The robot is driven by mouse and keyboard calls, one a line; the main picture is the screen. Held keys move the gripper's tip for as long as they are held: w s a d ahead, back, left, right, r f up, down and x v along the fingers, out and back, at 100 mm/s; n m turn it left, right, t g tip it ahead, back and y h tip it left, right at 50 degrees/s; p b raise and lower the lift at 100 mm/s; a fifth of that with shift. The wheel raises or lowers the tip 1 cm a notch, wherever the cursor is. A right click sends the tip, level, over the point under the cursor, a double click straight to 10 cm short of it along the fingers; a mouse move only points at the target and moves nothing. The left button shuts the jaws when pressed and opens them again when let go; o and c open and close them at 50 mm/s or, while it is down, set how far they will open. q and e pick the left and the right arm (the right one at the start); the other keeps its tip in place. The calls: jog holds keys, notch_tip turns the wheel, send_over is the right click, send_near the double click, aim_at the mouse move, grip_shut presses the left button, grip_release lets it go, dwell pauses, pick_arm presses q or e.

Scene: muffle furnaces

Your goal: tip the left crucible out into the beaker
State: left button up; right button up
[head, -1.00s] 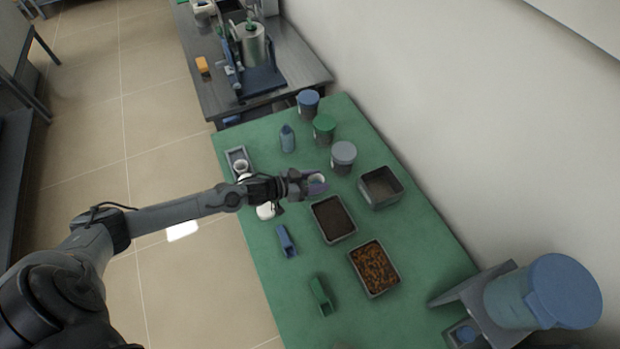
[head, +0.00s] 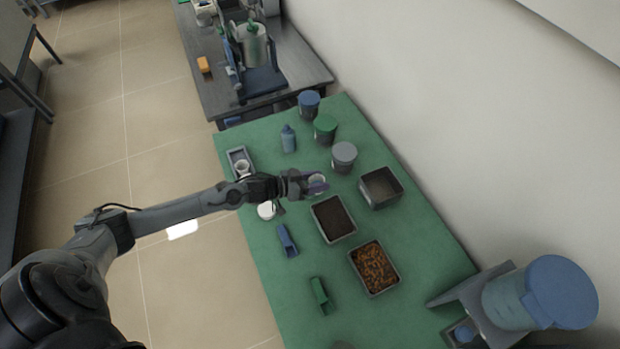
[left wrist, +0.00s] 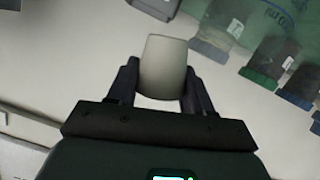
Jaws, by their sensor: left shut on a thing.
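My left gripper (head: 316,185) is shut on a small off-white crucible above the green table, beside the dark-filled tray. In the left wrist view, the crucible (left wrist: 163,68) sits between the two dark fingers (left wrist: 160,88). This view is upside down, and the crucible looks about upright with its wide end towards the image bottom. Its inside is hidden. A clear surface with blue measuring print, probably the beaker (left wrist: 277,14), shows at the top right of the wrist view. I cannot make the beaker out in the head view. My right gripper is not in view.
Another white crucible (head: 243,168) stands in a small grey tray (head: 235,153). Lidded jars in blue (head: 308,104), green (head: 325,129) and grey (head: 343,156) stand behind. A dark-filled tray (head: 352,233), an empty-looking tray (head: 400,190) and blue and green scoops lie around.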

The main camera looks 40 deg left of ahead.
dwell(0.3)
pick_arm(q)
jog(key=shift+n+h+p, duration=0.3)
jog(key=shift+n+p, duration=0.05)
jog(key=shift+n, duration=0.05)
dwell(0.7)
jog(key=shift+n, duration=0.4)
dwell(0.4)
jog(key=shift+n+h+p, duration=0.3)
jog(key=shift+p, duration=0.05)
jog(key=shift+w+a+n, duration=0.1)
jog(key=shift+n, duration=0.2)
dwell(0.6)
jog(key=shift+h, duration=0.3)
jog(key=shift+f+n, duration=0.1)
jog(key=shift+n, duration=0.3)
